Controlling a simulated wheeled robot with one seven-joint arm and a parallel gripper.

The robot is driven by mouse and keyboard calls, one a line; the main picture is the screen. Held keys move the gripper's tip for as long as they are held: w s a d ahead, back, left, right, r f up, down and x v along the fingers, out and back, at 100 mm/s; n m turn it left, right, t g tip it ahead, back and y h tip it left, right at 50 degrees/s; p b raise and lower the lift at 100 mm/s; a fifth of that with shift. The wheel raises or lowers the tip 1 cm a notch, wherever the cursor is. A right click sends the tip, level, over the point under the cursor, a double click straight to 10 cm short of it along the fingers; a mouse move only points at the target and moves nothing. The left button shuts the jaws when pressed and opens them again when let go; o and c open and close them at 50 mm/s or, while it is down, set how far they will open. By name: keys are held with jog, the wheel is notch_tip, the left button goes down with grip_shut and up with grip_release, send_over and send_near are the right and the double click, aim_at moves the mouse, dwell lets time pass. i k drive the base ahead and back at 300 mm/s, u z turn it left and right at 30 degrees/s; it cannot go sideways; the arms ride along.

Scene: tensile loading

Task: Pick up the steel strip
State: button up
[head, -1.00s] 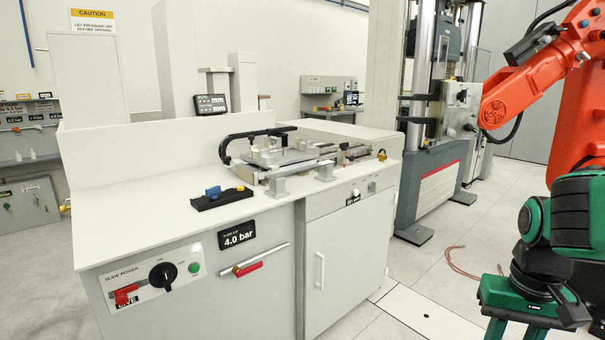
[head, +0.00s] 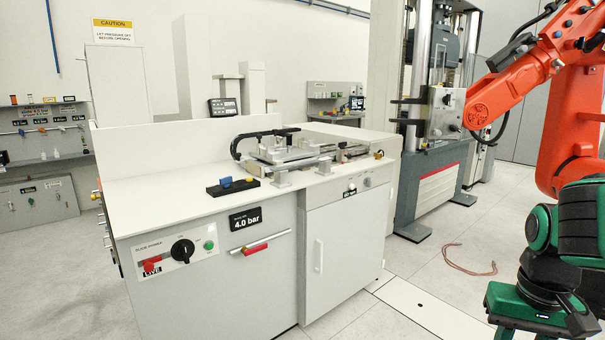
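I cannot pick out the steel strip with certainty. Silvery metal parts lie on the fixture (head: 288,148) on top of the white cabinet bench (head: 150,195), and they are too small to tell apart. What looks like my green and black gripper (head: 540,303) hangs at the lower right, cut off by the bottom edge. It is well apart from the bench, over the floor. Its fingertips are out of frame, so I cannot see whether it is open or holds anything.
A large orange robot arm (head: 510,90) reaches in at the upper right, before a testing machine (head: 435,190). A black block with blue and yellow parts (head: 232,186) sits on the bench. A reddish cable (head: 468,262) lies on the floor. Floor right of the bench is mostly clear.

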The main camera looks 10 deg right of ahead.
aim_at(285, 168)
jog(key=z, duration=0.4)
jog(key=i, duration=0.55)
jog(key=z, duration=0.65)
jog(key=i, duration=1.25)
jog(key=u, duration=0.3)
jog(key=i, duration=1.1)
jog(key=u, duration=1.05)
jog(key=i, duration=0.4)
jog(key=u, duration=0.15)
